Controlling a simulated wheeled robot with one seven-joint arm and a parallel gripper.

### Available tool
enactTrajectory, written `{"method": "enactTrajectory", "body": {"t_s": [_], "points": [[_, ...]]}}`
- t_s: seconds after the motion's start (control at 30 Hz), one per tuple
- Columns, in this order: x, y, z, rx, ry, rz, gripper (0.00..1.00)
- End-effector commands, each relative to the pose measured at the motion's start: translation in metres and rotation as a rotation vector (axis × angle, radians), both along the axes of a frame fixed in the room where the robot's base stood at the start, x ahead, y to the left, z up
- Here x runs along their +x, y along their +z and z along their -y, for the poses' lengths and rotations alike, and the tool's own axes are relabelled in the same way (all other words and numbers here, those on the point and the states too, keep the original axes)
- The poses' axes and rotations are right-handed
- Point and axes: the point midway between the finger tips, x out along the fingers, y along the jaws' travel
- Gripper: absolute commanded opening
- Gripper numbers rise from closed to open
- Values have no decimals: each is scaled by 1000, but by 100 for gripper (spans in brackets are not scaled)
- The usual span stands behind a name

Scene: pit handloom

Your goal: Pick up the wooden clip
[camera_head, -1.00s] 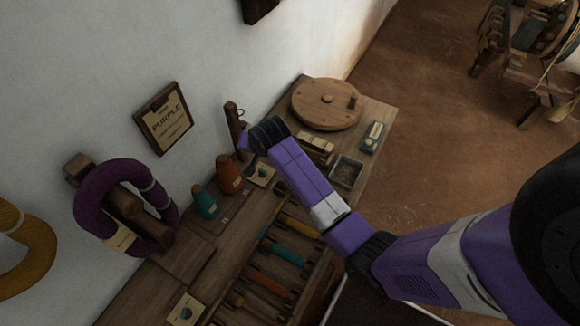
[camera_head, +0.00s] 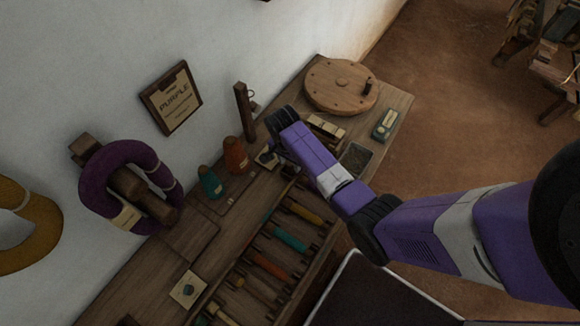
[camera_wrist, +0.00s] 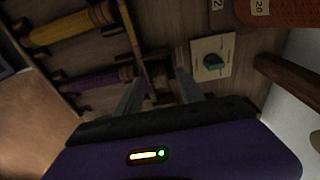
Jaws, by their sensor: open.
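I cannot pick out the wooden clip with certainty in either view; it may be small, dark or hidden by my arm. My gripper (camera_wrist: 158,78) is open, with two grey fingers over the bench. Nothing clear shows held between them. In the wrist view, a thin wooden rod (camera_wrist: 134,42) lies just beyond the left finger.
A rack of coloured bobbins (camera_head: 289,238) lies in front. A teal cone (camera_head: 209,183) stands left of the orange one. A wooden post (camera_head: 244,112), round wooden disc (camera_head: 341,85), wooden block (camera_head: 326,127) and dark tray (camera_head: 356,157) surround my arm. The wall is behind.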

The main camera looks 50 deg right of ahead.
Motion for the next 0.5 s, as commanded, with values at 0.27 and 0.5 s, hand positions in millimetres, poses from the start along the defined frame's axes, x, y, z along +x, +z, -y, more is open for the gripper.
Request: {"method": "enactTrajectory", "body": {"t_s": [0.27,0.5], "points": [[0,-15,2,0,0,1,45],[0,-15,2,0,0,1,24]]}}
